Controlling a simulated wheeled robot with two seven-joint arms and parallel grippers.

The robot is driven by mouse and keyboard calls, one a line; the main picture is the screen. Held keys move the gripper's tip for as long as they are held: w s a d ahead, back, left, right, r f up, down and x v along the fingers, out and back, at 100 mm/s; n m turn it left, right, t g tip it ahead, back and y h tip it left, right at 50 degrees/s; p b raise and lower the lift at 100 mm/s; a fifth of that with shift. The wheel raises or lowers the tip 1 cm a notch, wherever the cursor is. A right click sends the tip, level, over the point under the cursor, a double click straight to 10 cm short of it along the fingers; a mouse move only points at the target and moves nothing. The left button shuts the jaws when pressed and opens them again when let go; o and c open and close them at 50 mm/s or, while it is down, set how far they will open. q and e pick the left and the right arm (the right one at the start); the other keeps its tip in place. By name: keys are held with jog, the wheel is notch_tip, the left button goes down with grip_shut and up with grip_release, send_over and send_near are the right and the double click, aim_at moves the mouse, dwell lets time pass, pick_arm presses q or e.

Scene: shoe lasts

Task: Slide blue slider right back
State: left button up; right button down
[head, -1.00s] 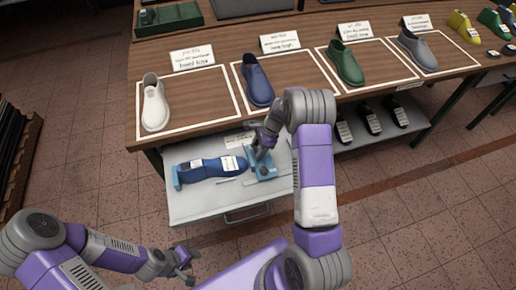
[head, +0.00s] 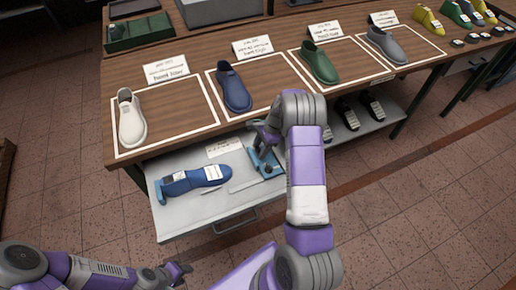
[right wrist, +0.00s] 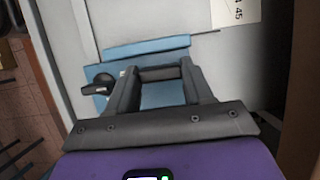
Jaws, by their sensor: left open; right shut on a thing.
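The blue slider (head: 266,163) is on the pull-out shelf (head: 195,213), to the right of the blue shoe last (head: 197,179), with a gap between them. The last lies on its side with white labels; its left end is by a blue end stop (head: 162,190). My right gripper (head: 262,140) is at the slider and shut on it. In the right wrist view the fingers (right wrist: 160,75) close over the blue slider part (right wrist: 147,46), with a black knob (right wrist: 103,83) beside it. My left gripper (head: 183,270) is open and empty, below the shelf in the picture.
The wooden table (head: 190,90) behind bears white, blue, green and grey shoes in white outlined squares with cards. Dark shoes (head: 347,113) are on a shelf at right. The tiled floor in front is clear.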

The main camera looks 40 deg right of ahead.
jog(key=shift+c, duration=2.4)
grip_release()
jog(key=shift+s+d, duration=0.1)
jog(key=shift+d, duration=0.25)
jog(key=shift+o, duration=0.2)
jog(key=shift+a, duration=0.1)
jog(key=p+v, duration=0.1)
jog(key=v, duration=0.6)
jog(key=shift+r, duration=0.3)
